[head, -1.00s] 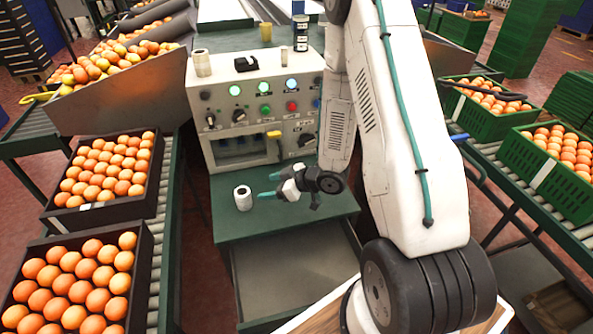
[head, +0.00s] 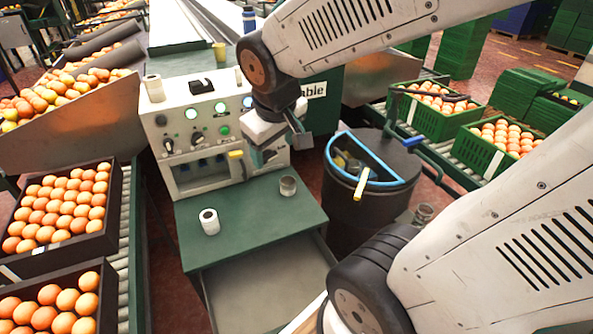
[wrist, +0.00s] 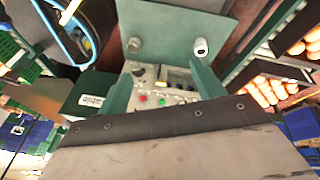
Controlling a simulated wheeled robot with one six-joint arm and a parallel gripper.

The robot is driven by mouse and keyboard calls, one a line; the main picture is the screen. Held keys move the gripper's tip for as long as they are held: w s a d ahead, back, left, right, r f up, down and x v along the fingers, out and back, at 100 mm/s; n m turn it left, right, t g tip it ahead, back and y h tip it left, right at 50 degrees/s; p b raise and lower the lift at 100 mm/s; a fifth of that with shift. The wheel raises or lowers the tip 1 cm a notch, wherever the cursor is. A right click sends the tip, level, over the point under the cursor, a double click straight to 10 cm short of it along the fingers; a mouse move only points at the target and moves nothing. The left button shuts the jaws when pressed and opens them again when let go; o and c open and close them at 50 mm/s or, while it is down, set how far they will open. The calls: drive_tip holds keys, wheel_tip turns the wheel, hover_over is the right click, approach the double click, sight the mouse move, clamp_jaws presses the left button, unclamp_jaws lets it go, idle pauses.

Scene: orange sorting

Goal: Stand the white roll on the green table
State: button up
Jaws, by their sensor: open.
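A white roll (head: 209,222) stands on end on the green table (head: 255,215), toward its left side, with its dark hole facing up. Another pale roll (head: 154,88) stands on top of the control box. My gripper (head: 264,156) is raised in front of the control box, above and right of the roll on the table, apart from it. In the wrist view its two green fingers are spread with nothing between them (wrist: 163,78). The roll on the table also shows there (wrist: 200,48), beyond the fingertips.
A small grey cup (head: 288,186) stands on the table's right part. The control box (head: 200,135) rises behind the table. A dark bin with a blue rim (head: 365,185) stands to the right. Orange crates (head: 65,210) line the left conveyor.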

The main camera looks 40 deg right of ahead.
drive_tip(key=s+a+r+g+y, duration=0.1)
drive_tip(key=s+a+r, duration=0.1)
drive_tip(key=s, duration=0.4)
drive_tip(key=s+a+r+g+y, duration=0.1)
drive_tip(key=s+a, duration=0.2)
drive_tip(key=s, duration=0.3)
drive_tip(key=shift+s+a+r+m, duration=0.15)
drive_tip(key=shift+a+r+m, duration=0.05)
drive_tip(key=shift+r+m, duration=0.15)
drive_tip(key=shift+c, duration=0.3)
